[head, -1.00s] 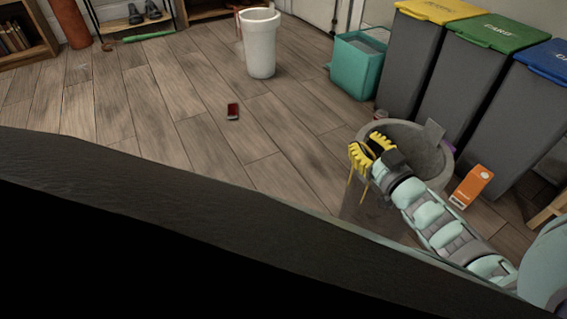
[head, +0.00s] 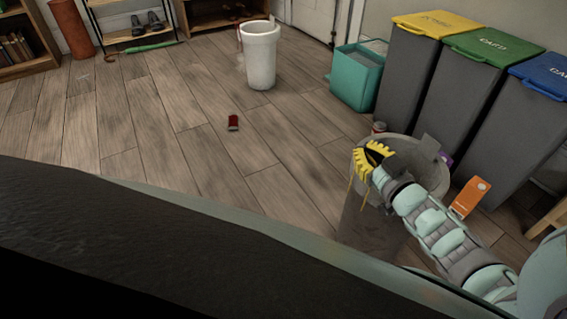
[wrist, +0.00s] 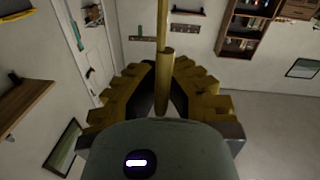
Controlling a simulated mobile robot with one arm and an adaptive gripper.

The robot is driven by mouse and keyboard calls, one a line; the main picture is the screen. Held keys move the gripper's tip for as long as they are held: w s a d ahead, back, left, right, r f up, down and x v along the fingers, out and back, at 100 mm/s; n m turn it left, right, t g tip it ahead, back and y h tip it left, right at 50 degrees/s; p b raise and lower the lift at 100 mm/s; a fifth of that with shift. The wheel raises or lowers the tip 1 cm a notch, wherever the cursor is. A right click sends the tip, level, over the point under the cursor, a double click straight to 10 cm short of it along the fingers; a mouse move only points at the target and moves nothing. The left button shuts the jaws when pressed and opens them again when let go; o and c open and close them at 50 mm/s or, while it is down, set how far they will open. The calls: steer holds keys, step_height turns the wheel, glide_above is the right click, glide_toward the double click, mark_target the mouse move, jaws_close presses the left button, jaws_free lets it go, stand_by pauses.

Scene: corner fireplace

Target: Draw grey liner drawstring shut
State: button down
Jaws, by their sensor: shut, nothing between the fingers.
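A grey round bin (head: 369,230) stands on the floor at the right in the head view. A grey lining (head: 432,172) shows inside its mouth, partly hidden by my arm. My gripper (head: 368,159) has yellow ribbed fingers and is over the bin's left rim, shut with nothing held. A thin yellow cord (head: 350,193) hangs by the fingers down the bin's outer left side. In the wrist view a yellow rod-like length (wrist: 163,50) runs up the middle, in line with the fingers. Whether it touches them is unclear.
An orange carton (head: 470,197) stands right of the bin. Tall bins with yellow (head: 430,23), green (head: 493,43) and blue lids (head: 548,72) stand behind. A teal tub (head: 355,82), a white bin (head: 260,62) and a small red item (head: 233,122) are farther off. Floor at left is clear.

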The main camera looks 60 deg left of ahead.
step_height(320, 180, up, 8)
steer(key=p, duration=0.5)
steer(key=shift+w, duration=0.1)
steer(key=c, duration=1.7)
jaws_free()
steer(key=shift+f, duration=0.1)
steer(key=o, duration=0.6)
steer(key=shift+o, duration=0.2)
steer(key=shift+d, duration=0.1)
steer(key=s+d, duration=0.2)
steer(key=d, duration=0.9)
steer(key=shift+d, duration=0.35)
